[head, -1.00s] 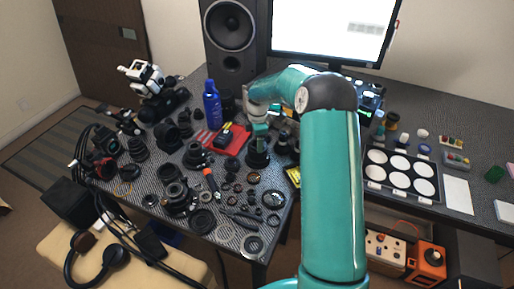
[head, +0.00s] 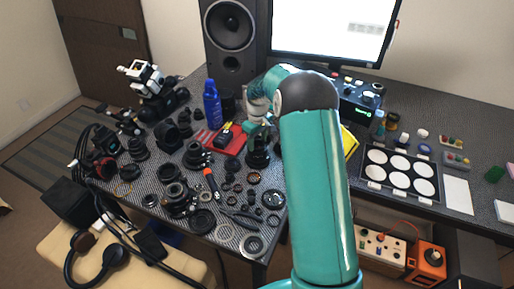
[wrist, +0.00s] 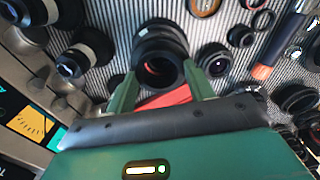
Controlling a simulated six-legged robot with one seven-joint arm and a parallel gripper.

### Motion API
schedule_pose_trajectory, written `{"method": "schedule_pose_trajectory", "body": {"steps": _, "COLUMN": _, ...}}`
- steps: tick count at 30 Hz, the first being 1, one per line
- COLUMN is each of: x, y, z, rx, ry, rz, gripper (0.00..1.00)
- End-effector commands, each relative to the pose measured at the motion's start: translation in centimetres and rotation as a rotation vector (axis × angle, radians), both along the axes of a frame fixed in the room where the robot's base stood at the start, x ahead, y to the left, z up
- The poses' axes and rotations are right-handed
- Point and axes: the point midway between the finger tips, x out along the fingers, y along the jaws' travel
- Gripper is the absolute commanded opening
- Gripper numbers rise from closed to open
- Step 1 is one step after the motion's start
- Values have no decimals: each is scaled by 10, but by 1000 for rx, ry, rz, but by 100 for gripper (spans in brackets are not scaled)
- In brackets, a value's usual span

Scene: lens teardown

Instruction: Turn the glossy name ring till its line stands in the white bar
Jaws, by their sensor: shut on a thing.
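A dark lens (head: 257,158) stands upright on the grey bench in front of my gripper (head: 254,131). In the wrist view, the black ribbed lens barrel (wrist: 160,38) shows from above. My gripper (wrist: 160,75) has its two green fingers on either side of the barrel's near end, shut on it. I take the gripped part to be the glossy name ring, around a dark round opening.
Several loose rings and lens parts lie left and in front. A red mat (head: 232,138), a blue bottle (head: 212,104) and a screwdriver (head: 211,184) are close by. A palette of white discs (head: 398,170) and a box with a green display (head: 360,108) stand at the right.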

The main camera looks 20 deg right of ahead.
Motion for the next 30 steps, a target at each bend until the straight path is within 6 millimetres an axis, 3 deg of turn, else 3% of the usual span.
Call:
{"method": "schedule_pose_trajectory", "body": {"steps": 11, "x": 0, "y": 1, "z": 0, "rx": -1, "ry": 0, "rz": -475, "gripper": 21}}
{"method": "schedule_pose_trajectory", "body": {"steps": 12, "x": 0, "y": 0, "z": 0, "rx": 0, "ry": -1, "rz": -490, "gripper": 57}}
{"method": "schedule_pose_trajectory", "body": {"steps": 15, "x": 0, "y": 0, "z": 0, "rx": 0, "ry": -1, "rz": -484, "gripper": 77}}
{"method": "schedule_pose_trajectory", "body": {"steps": 25, "x": 0, "y": 0, "z": 1, "rx": 0, "ry": -1, "rz": -481, "gripper": 78}}
{"method": "schedule_pose_trajectory", "body": {"steps": 30, "x": 1, "y": 0, "z": 19, "rx": 0, "ry": -3, "rz": -481, "gripper": 78}}
